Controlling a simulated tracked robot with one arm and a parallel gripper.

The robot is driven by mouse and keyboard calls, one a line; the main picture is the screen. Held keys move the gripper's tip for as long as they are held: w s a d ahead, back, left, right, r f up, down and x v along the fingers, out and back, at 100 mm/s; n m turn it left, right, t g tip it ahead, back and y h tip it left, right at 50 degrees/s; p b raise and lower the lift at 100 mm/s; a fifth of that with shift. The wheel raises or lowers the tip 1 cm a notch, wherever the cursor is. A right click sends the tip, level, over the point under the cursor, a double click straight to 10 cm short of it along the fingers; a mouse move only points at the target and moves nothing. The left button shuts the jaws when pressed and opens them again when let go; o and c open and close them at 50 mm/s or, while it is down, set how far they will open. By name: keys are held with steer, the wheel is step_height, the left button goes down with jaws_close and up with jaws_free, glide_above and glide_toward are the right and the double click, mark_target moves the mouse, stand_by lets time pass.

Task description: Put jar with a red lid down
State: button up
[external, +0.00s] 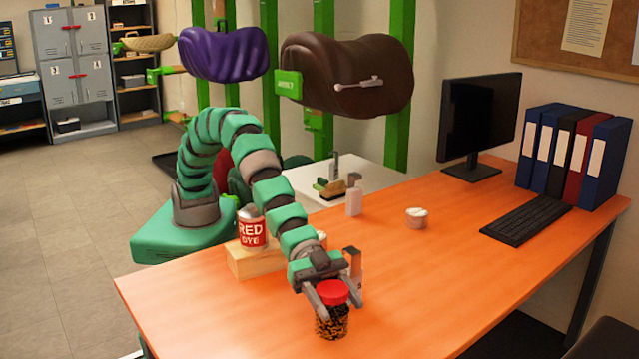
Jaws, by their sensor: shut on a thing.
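The jar with a red lid (332,321) is at the front of the orange desk, with dark and yellow contents showing through its side. It looks upright. My gripper (334,294) is shut on the jar near its red lid, with a finger on either side. I cannot tell whether the jar's base touches the desk (440,265) or is slightly above it.
A red dye can (252,230) stands on a wooden block (250,262) left of my arm. A white bottle (354,200) and a small round container (416,218) stand farther back. A keyboard (525,220), monitor (480,120) and binders (573,155) are right.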

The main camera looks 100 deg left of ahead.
mark_target(341, 330)
steer(key=shift+f+b, duration=0.65)
steer(key=shift+f, duration=1.85)
steer(key=o, duration=1.4)
steer(key=shift+c, duration=0.2)
steer(key=shift+a, duration=0.1)
